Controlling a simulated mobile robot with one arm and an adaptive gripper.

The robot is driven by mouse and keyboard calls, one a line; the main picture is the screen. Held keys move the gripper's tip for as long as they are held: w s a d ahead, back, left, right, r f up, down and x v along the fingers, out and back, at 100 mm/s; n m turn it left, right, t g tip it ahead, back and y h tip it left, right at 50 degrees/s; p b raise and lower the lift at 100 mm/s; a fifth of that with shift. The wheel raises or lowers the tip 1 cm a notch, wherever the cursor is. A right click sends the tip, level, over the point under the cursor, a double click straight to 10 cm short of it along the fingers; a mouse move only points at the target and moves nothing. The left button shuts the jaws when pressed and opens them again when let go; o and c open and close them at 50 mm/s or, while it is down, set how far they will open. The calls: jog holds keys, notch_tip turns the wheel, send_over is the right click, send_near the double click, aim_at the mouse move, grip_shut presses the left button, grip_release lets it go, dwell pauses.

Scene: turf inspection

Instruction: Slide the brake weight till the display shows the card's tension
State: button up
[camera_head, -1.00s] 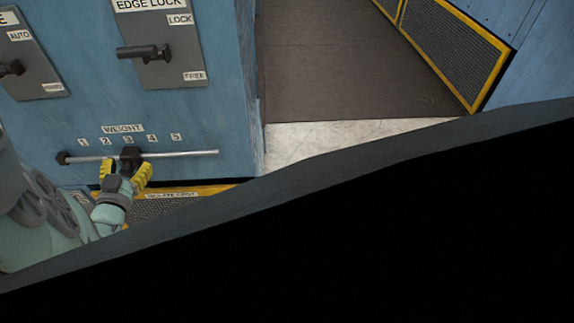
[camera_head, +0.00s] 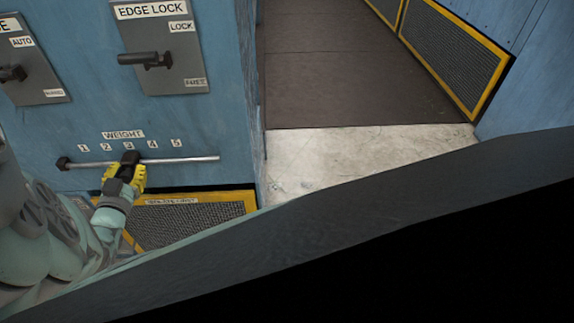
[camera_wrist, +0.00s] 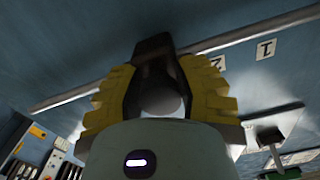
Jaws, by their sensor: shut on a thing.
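The brake weight (camera_head: 130,157) is a dark block on a thin metal rod (camera_head: 185,160) across the blue panel. It sits below the row of WEIGHT numbers, between 2 and 4, about under 3. My gripper (camera_head: 126,174) has yellow fingers and is shut on the weight from the front. In the wrist view the dark weight (camera_wrist: 153,50) lies between the two yellow fingers, with the rod running to both sides. The WEIGHT label (camera_head: 123,134) is above the numbers. Neither the display nor the card can be made out in these views.
The EDGE LOCK lever (camera_head: 145,59) is above the rod, with another lever (camera_head: 12,73) to its left. A yellow-framed grille (camera_head: 190,222) is below. The floor (camera_head: 330,160) right of the panel is clear. A dark slanted edge covers the lower right.

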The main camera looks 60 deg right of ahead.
grip_shut()
jog(key=shift+w+a+b, duration=0.2)
jog(key=shift+w+b, duration=0.15)
jog(key=shift+b, duration=0.05)
jog(key=w+a+b, duration=0.1)
jog(key=w, duration=0.1)
jog(key=w+a+b, duration=0.2)
jog(key=shift+w+a, duration=0.1)
jog(key=shift+r, duration=0.1)
jog(key=o, duration=1)
grip_release()
